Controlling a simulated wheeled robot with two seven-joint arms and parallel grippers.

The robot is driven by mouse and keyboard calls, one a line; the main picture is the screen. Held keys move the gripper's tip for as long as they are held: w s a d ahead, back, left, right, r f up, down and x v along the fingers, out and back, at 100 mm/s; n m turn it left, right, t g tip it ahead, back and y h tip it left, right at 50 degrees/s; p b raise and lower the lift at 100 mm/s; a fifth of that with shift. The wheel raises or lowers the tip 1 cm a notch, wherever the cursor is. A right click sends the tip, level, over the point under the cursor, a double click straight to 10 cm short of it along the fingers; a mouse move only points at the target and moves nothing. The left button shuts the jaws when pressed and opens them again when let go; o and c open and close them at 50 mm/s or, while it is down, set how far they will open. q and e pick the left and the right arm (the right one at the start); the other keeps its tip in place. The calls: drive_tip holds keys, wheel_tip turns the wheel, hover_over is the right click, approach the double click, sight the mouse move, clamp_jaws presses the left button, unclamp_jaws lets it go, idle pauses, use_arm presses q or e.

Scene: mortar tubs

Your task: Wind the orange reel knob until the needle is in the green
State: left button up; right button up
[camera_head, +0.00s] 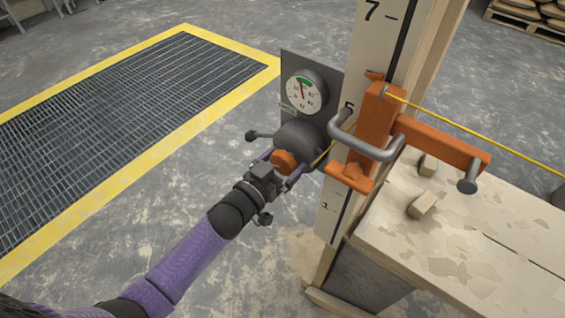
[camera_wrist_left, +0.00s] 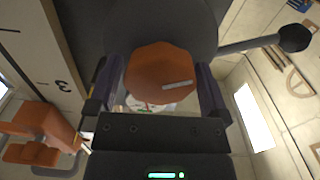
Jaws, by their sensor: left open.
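The orange reel knob (camera_head: 284,162) sits on the front of the dark round reel (camera_head: 301,143), below the gauge. In the left wrist view the knob (camera_wrist_left: 160,73) is faceted, with a pale mark on its face. My left gripper (camera_head: 280,170) is open, with one finger on each side of the knob; I cannot tell whether they touch it. The round white gauge (camera_head: 306,92) has a green arc at its top. Its red needle (camera_head: 301,88) points up and slightly left, at or near the left end of the green; the exact spot is too small to tell. My right gripper is not in view.
A dark lever with a ball end (camera_head: 252,135) sticks out left of the reel. A marked post (camera_head: 345,190) with an orange bracket (camera_head: 376,125) and grey handle stands close on the right. A yellow line runs off right above a worn bench (camera_head: 470,250). A floor grating (camera_head: 120,110) lies left.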

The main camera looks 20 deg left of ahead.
use_arm(q)
drive_tip(key=shift+c, duration=1.2)
drive_tip(key=c, duration=0.7)
drive_tip(key=m, duration=0.3)
drive_tip(key=shift+r+p, duration=0.1)
drive_tip(key=shift+p, duration=0.25)
drive_tip(key=shift+c, duration=0.2)
drive_tip(key=shift+m, duration=0.9)
drive_tip(key=o, duration=0.8)
drive_tip(key=shift+o, duration=0.9)
drive_tip(key=shift+s, duration=0.15)
drive_tip(key=p+v, duration=0.3)
drive_tip(key=v, duration=0.6)
drive_tip(key=shift+s+a, duration=0.2)
drive_tip(key=shift+s, duration=0.1)
